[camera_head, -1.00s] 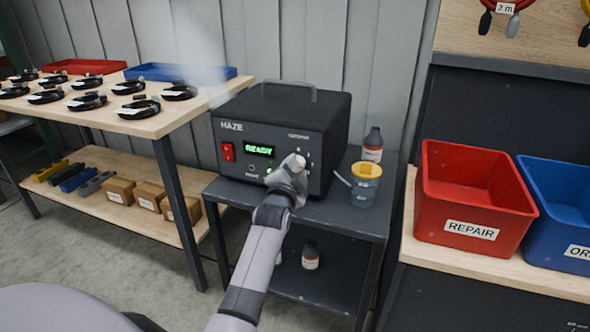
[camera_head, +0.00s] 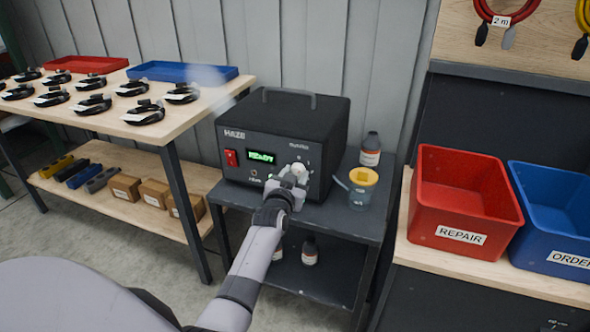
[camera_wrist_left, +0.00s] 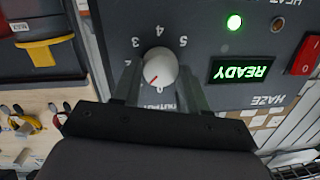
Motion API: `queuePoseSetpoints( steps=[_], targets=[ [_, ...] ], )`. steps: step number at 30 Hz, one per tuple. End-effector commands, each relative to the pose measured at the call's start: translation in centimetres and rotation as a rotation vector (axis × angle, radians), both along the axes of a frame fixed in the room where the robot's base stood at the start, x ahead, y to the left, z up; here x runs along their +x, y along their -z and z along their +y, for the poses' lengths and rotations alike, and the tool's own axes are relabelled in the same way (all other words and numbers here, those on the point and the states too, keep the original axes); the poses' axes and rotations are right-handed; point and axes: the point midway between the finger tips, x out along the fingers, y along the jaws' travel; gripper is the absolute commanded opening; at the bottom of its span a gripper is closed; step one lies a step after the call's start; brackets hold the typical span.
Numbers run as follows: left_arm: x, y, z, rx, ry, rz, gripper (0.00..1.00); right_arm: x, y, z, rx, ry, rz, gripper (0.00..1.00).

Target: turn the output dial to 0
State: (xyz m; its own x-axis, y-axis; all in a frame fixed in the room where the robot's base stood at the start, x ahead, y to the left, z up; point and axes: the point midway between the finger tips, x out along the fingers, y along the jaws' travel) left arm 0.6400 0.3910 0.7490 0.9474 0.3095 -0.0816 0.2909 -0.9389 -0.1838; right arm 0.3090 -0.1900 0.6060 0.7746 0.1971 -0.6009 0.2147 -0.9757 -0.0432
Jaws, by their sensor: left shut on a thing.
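The haze machine (camera_head: 283,118) is a black box with a green READY display (camera_head: 261,156), standing on a dark cart. Its output dial (camera_wrist_left: 160,66) is a pale round knob with a red pointer line, seen upside down in the left wrist view. The line points to the lower left of the picture, close to the digit at the bottom, which looks like 0. The numbers 2 to 5 show around the rim; the left finger hides part of the scale. My left gripper (camera_head: 293,173) is shut on the dial, one finger on each side. My right gripper is out of view.
A cup with a yellow lid (camera_head: 362,184) and a brown bottle (camera_head: 371,149) stand right of the machine. A red power switch (camera_head: 231,157) is on its front. The red REPAIR bin (camera_head: 464,208) and a blue bin (camera_head: 556,225) are at the right.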

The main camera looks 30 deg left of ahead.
Motion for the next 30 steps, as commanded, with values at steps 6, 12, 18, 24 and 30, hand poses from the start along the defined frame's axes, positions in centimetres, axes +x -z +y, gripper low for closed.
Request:
queuePoseSetpoints(
  steps=[6,12,18,24,30],
  targets=[
    [0.0,-0.3,0.2,-0.2,0.0,-0.048,0.12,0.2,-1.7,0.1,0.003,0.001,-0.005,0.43],
    [0.0,-0.3,0.3,-0.381,0.0,-0.093,0.12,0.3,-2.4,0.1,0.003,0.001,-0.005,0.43],
    [0.0,-0.2,0.3,-0.54,0.0,-0.131,0.12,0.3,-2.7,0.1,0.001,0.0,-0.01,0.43],
    [0.0,-0.2,0.4,-0.66,0.0,-0.161,0.12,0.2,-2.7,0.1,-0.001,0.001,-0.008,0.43],
    [0.0,-0.2,0.4,-0.732,0.0,-0.179,0.12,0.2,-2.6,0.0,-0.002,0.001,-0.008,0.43]
  ],
)
